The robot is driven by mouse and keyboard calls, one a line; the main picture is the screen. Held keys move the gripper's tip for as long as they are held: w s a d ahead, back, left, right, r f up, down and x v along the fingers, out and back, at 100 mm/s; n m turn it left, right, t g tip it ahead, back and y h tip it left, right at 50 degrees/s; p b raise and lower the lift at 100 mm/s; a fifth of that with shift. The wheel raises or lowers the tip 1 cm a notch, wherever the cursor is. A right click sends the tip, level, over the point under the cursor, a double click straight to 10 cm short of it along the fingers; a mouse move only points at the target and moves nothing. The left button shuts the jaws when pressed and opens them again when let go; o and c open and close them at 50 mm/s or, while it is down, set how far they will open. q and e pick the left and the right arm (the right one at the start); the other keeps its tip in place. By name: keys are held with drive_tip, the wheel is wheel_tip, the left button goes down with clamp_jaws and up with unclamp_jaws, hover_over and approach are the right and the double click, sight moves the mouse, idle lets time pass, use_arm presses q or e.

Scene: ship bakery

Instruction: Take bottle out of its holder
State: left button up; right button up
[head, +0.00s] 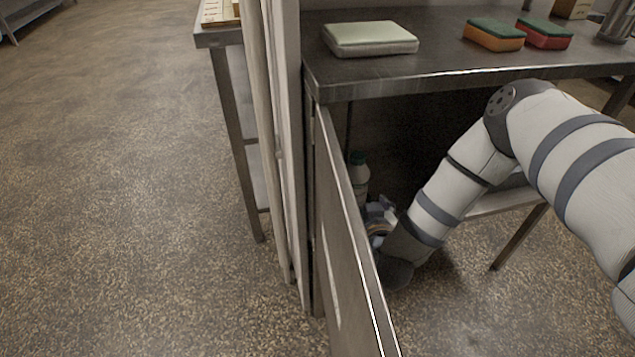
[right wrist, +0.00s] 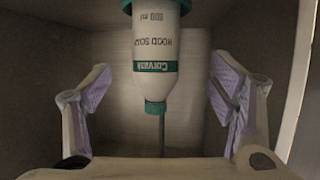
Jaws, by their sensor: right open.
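The bottle (head: 359,172) is white with a dark green cap and shows just behind the open cabinet door. In the right wrist view the bottle (right wrist: 157,50) appears upside down, with a teal cap and printed label, and another teal part at the top edge. My right gripper (head: 380,215) is inside the cabinet at the bottle, partly hidden by the door. In the right wrist view its padded fingers stand open on both sides of the bottle, with gaps and no visible contact. I cannot make out the holder. My left gripper is out of view.
The open metal door (head: 345,235) stands close to the left of my right arm. A light post (head: 285,150) stands left of the cabinet. The floor at left is clear.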

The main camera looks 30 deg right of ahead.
sight(354, 185)
drive_tip(key=x, duration=0.3)
drive_tip(key=b+x, duration=0.1)
drive_tip(key=x, duration=0.2)
drive_tip(key=b+x, duration=0.1)
drive_tip(key=x, duration=0.3)
drive_tip(key=shift+s+d+f, duration=0.1)
drive_tip(key=shift+d+f, duration=0.05)
drive_tip(key=shift+d, duration=0.15)
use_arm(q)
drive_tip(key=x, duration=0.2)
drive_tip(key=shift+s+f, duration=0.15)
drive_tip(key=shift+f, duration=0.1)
use_arm(e)
clamp_jaws()
